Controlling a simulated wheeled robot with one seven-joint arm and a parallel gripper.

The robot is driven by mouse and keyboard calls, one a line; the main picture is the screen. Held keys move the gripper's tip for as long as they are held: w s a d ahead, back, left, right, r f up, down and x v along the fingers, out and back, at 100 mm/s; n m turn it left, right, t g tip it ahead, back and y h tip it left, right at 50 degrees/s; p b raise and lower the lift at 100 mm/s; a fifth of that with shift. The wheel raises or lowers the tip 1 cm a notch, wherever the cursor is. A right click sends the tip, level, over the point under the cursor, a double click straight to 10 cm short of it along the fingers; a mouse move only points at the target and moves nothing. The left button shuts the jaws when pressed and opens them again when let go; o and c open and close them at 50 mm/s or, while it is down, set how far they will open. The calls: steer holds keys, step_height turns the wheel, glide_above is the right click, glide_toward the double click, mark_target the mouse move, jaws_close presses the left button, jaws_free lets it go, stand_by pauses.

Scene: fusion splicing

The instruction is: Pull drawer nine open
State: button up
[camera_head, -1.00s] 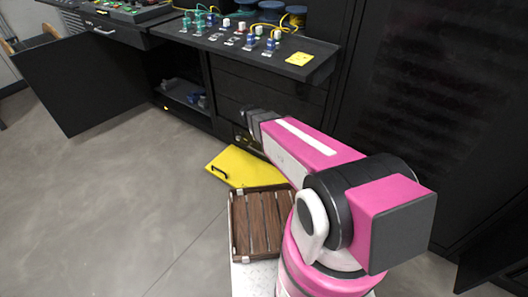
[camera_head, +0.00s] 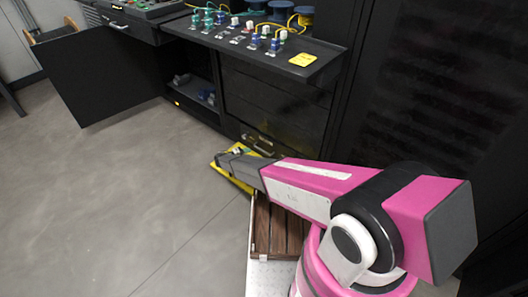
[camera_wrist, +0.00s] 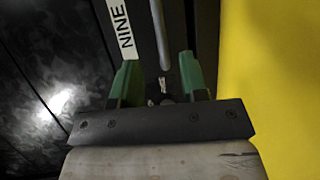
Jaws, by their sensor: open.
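Drawer nine (camera_head: 283,146) is the low black drawer of the cabinet, shown in the head view with a metal bar handle (camera_head: 257,144). In the wrist view a white label reading NINE (camera_wrist: 122,28) lies beside the handle (camera_wrist: 160,34). My gripper (camera_wrist: 158,76) has green fingers, spread apart. The near end of the handle appears between the fingertips in the picture; I cannot tell whether they reach around it. In the head view my gripper (camera_head: 232,155) is low in front of the cabinet, its fingers hard to make out.
A yellow panel (camera_head: 232,178) lies under my arm and fills the right side of the wrist view (camera_wrist: 280,80). A brown slatted wooden crate (camera_head: 278,229) stands close by. A shelf (camera_head: 318,65) with connectors juts out above. Floor at left is clear.

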mark_target(261, 150)
steer(key=x, duration=1)
jaws_close()
